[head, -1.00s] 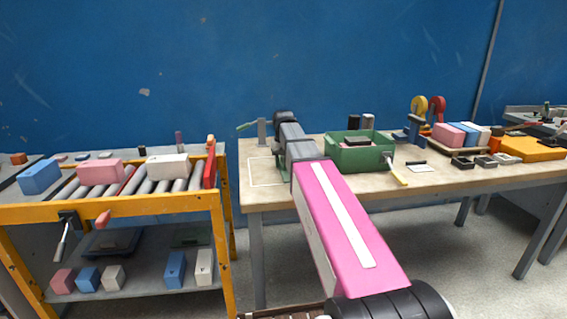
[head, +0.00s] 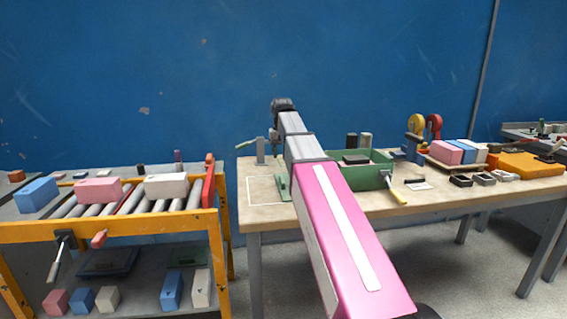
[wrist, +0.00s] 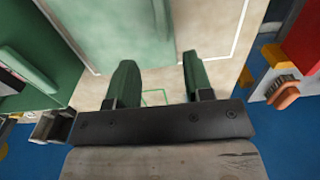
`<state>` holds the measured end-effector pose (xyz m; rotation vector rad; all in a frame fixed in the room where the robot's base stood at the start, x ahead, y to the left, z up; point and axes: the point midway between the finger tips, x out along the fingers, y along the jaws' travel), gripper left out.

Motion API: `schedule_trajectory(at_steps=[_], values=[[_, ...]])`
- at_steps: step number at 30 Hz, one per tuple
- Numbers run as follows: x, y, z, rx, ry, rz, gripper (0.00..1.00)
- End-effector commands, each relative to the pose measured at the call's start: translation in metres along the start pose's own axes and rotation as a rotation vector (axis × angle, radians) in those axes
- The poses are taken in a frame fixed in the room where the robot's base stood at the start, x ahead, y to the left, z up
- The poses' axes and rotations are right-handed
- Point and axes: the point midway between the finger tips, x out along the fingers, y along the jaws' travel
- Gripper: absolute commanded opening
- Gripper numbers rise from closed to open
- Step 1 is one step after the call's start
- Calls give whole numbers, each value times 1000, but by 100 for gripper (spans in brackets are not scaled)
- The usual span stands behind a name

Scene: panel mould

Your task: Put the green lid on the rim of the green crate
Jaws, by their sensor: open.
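The green crate (head: 376,177) stands on the workbench, right of my arm in the head view. A dark block shows at its top, and my arm hides its left part. A green piece that appears to be the lid (head: 283,188) is on the bench left of the crate, partly hidden by my arm. In the wrist view a pale green panel (wrist: 125,30), apparently the lid, is beyond my fingertips, and darker green crate surfaces (wrist: 62,35) are at left. My gripper (wrist: 158,72) is open, with nothing between its fingers. I cannot tell its height above the lid.
A white outline (head: 249,192) marks the bench's left end. A yellow roller cart (head: 120,224) with blocks stands left. A clamp with a yellow handle (head: 397,196) is at the crate's right. Stands, stacked blocks and small trays (head: 461,180) fill the bench further right.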

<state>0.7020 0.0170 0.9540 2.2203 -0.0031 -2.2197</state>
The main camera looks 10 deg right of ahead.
Motion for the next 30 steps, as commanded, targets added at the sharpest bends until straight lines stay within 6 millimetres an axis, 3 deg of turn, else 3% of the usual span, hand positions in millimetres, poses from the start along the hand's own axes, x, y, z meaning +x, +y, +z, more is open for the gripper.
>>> schedule_trajectory(at_steps=[11,21,30], values=[[21,8,-1,0,-1,-3,47],[64,8,0,0,-1,-3,47],[83,4,0,-1,-2,-3,47]])
